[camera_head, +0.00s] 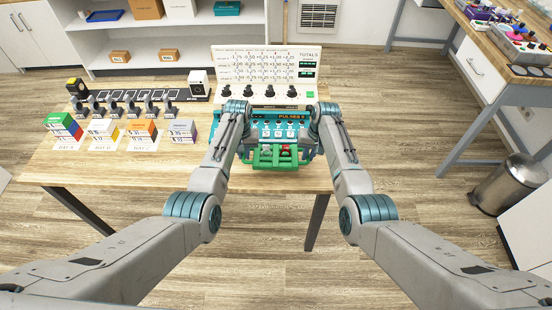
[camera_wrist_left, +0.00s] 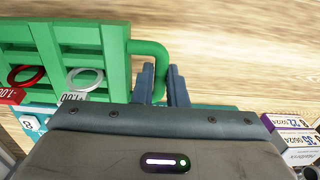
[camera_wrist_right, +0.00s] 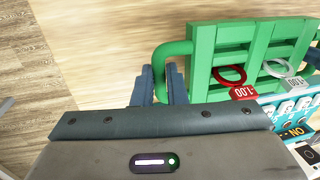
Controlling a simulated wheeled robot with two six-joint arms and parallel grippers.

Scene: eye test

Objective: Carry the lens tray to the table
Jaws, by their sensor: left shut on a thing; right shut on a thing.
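The green lens tray (camera_head: 275,163) is at the front of the wooden table (camera_head: 110,172), between my two grippers. It has slatted sides and a loop handle at each end. A red ring (camera_wrist_left: 27,75) and a grey ring (camera_wrist_left: 85,79) with number tags show in it. My left gripper (camera_wrist_left: 162,84) is shut on one handle (camera_wrist_left: 151,48). My right gripper (camera_wrist_right: 161,84) is shut on the other handle (camera_wrist_right: 165,52). In the head view my arms partly cover both grips. I cannot tell whether the tray touches the tabletop.
A teal device (camera_head: 277,130) stands just behind the tray, with a white chart panel (camera_head: 268,66) behind it. Several coloured card stacks (camera_head: 103,130) and a row of black holders (camera_head: 122,108) are on the left. The table's front left is clear. A metal bin (camera_head: 508,184) stands right.

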